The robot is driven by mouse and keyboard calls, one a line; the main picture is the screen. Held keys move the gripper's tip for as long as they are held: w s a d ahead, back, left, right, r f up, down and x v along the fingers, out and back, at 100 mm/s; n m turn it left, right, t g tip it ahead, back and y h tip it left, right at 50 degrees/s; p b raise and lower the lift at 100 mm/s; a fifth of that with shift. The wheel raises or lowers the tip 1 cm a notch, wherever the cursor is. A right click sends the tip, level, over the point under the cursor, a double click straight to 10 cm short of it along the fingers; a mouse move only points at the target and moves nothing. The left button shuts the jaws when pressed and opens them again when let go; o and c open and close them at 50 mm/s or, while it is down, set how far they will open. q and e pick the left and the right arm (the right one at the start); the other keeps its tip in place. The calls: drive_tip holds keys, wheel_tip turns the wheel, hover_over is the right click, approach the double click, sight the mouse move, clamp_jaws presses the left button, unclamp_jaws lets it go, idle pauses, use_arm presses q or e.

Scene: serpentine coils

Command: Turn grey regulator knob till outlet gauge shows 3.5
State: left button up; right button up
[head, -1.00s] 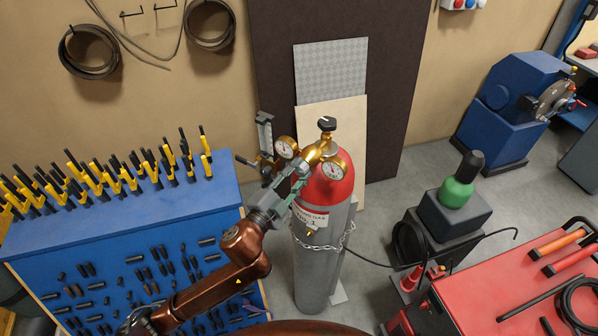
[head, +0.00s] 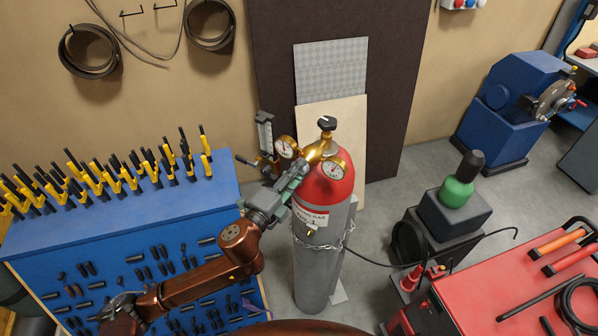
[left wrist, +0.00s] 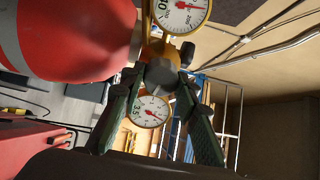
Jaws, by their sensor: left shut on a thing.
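The brass regulator (head: 318,151) sits on top of the red-shouldered grey gas cylinder (head: 329,185) and carries two round white gauges, one at left (head: 287,147) and one at right (head: 333,169). My left gripper (head: 299,169) is shut on the grey regulator knob (left wrist: 160,76), which is mostly hidden by the fingers in the head view. In the left wrist view, the green-grey fingers lie on either side of the knob. A gauge marked 3.5 (left wrist: 151,112) shows between them; its needle is too small to read surely. My right gripper is not in view.
A flowmeter (head: 264,133) stands left of the regulator. A chain (head: 318,246) circles the cylinder. A blue rack (head: 130,235) with clamps stands at left, close to my arm. A red cart top (head: 500,290) is at lower right.

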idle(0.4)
use_arm(q)
drive_tip(key=o, duration=1.1)
drive_tip(key=v, duration=1.2)
drive_tip(key=shift+f, duration=0.1)
